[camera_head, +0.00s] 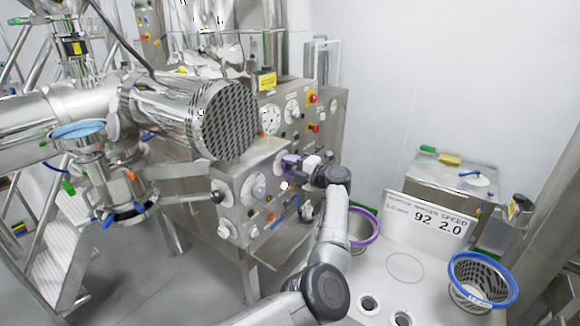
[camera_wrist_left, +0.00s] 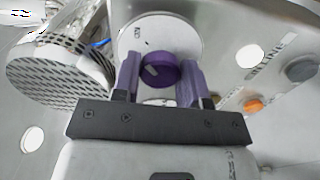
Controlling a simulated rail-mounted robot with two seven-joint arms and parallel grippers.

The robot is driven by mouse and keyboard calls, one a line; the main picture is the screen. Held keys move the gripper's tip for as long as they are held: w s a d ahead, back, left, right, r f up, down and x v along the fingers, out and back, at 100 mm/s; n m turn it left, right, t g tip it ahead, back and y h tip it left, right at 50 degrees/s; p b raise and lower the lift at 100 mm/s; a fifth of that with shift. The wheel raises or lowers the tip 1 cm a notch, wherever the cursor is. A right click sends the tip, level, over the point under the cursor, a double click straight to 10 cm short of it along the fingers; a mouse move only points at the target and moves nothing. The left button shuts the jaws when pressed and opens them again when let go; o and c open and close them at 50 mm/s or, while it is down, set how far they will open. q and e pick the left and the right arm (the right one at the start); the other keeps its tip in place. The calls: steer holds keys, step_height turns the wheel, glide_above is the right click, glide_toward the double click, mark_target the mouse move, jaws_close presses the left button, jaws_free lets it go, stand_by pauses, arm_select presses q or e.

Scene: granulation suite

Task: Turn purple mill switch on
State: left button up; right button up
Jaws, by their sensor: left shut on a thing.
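The purple mill switch (camera_wrist_left: 155,70) is a round purple knob with a pale mark, on a white round plate (camera_wrist_left: 186,36) on the steel control panel. My left gripper (camera_wrist_left: 159,75) has its purple-toned fingers on either side of the knob and is shut on it. In the head view my left gripper (camera_head: 294,163) reaches the panel front, and its wrist hides part of the panel there. The knob itself is hard to make out in the head view. My right gripper is in neither view.
An orange button (camera_wrist_left: 253,105) and a grey knob (camera_wrist_left: 301,69) sit to the right on the panel. A large perforated steel cylinder (camera_head: 228,120) juts out at the left. A white table holds a blue-rimmed basket (camera_head: 483,258) and a speed sign (camera_head: 430,222).

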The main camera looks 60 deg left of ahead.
arm_select(q)
steer(key=o, duration=0.9)
steer(key=shift+o, duration=0.2)
steer(key=b+v, duration=0.2)
steer(key=v, duration=1.2)
steer(key=shift+a, duration=0.1)
